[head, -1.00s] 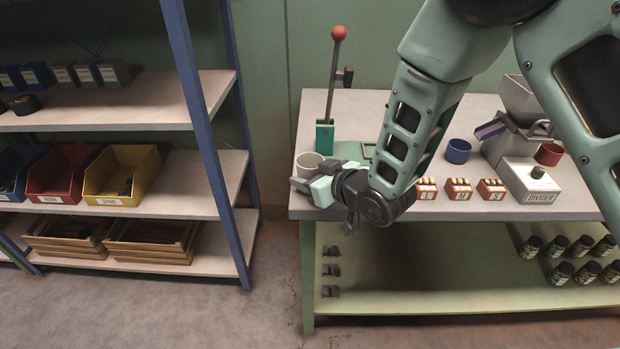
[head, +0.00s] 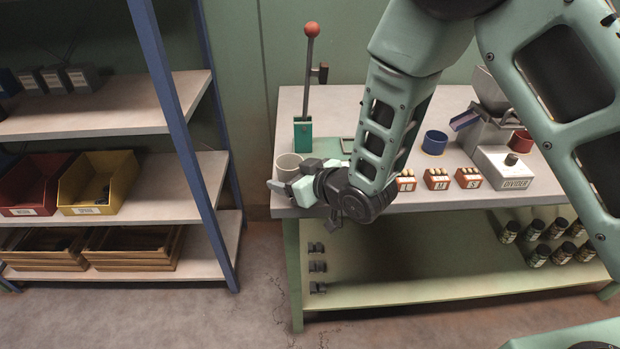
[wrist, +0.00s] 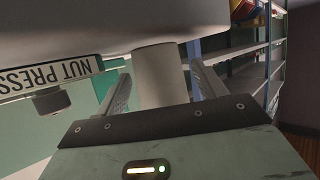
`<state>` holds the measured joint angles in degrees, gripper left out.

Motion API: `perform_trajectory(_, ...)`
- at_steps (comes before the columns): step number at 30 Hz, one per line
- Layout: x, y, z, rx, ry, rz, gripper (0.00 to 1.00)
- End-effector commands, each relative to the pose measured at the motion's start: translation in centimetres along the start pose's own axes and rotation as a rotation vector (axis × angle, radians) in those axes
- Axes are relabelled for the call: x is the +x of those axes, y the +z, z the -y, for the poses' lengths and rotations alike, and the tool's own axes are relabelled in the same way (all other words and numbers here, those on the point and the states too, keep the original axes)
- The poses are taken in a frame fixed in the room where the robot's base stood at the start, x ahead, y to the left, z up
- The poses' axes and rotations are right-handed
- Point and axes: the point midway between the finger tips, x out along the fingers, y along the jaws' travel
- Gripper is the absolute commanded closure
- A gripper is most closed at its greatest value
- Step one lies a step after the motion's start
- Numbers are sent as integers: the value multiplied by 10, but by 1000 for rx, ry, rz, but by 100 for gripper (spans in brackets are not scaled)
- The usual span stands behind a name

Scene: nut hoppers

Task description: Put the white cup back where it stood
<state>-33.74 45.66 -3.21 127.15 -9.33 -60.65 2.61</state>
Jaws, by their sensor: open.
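The white cup (head: 288,166) stands at the left end of the bench (head: 420,107), near the green base of the lever press. My gripper (head: 290,188) is in front of the cup in the head view and partly covers it. In the wrist view the cup (wrist: 160,76) lies between the two open fingers of my gripper (wrist: 160,90), with a visible gap on the finger sides. Its far part is cut off by a large pale shape at the top.
The lever press (head: 303,133) with its red knob stands just behind the cup. Small labelled boxes (head: 437,179), a blue cup (head: 434,142) and the divider (head: 503,165) stand to the right. A shelf rack (head: 190,190) stands left, across a floor gap.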

Motion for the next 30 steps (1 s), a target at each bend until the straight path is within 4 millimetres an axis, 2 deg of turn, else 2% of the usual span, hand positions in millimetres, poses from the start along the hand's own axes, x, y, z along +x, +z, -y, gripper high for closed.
perform_trajectory(9,-67,1,0,1,1,0,30)
perform_trajectory(15,-101,-3,0,1,1,3,30)
perform_trajectory(19,-111,-1,0,0,0,2,30)
perform_trajectory(25,-115,0,0,1,0,6,30)
perform_trajectory(30,-120,-2,5,14,6,104,30)
